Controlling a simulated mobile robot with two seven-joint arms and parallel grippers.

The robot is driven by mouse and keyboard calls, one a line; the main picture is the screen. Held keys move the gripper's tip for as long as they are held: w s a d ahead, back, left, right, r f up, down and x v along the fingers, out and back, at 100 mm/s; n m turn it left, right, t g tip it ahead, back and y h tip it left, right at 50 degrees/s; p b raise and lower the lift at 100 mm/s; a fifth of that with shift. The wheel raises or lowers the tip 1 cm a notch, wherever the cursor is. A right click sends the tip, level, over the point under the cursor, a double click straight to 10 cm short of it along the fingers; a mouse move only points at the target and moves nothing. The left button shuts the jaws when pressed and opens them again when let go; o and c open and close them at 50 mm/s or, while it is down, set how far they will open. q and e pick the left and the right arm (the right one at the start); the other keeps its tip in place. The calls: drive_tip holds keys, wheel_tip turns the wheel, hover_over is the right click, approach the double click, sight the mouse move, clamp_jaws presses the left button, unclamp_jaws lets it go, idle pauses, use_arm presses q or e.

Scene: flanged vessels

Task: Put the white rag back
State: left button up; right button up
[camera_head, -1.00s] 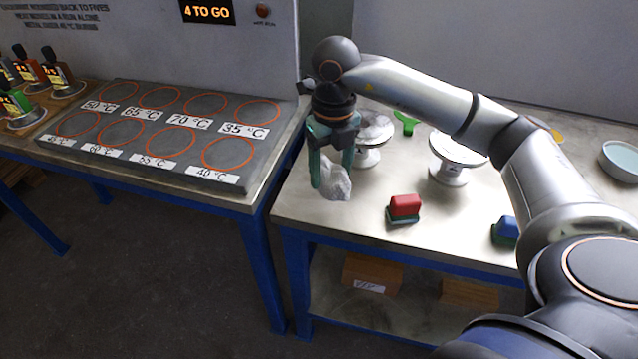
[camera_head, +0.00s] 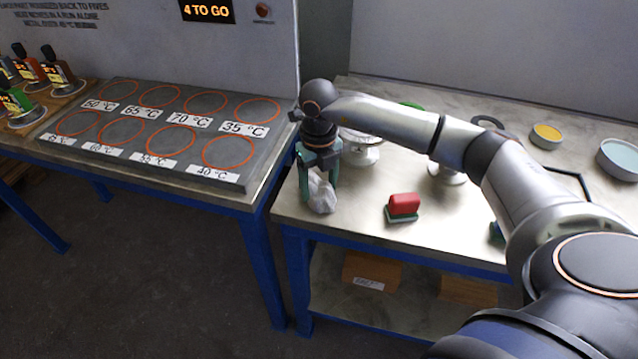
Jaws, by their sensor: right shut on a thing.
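The white rag (camera_head: 322,194) is a crumpled cloth at the front left part of the right-hand table (camera_head: 352,212). My right gripper (camera_head: 318,188) points down over it, with its green fingers shut on the rag. The rag hangs at or just above the table top; I cannot tell whether it touches. My left gripper is not in view.
A red block with a green base (camera_head: 403,207) stands right of the rag. White round stands (camera_head: 362,152) are behind, partly hidden by my arm. A yellow-topped dish (camera_head: 546,136) and a pale bowl (camera_head: 619,159) are at the right. The left bench (camera_head: 250,190) has orange rings.

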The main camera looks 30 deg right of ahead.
drive_tip(key=o, duration=1.2)
drive_tip(key=shift+f, duration=0.1)
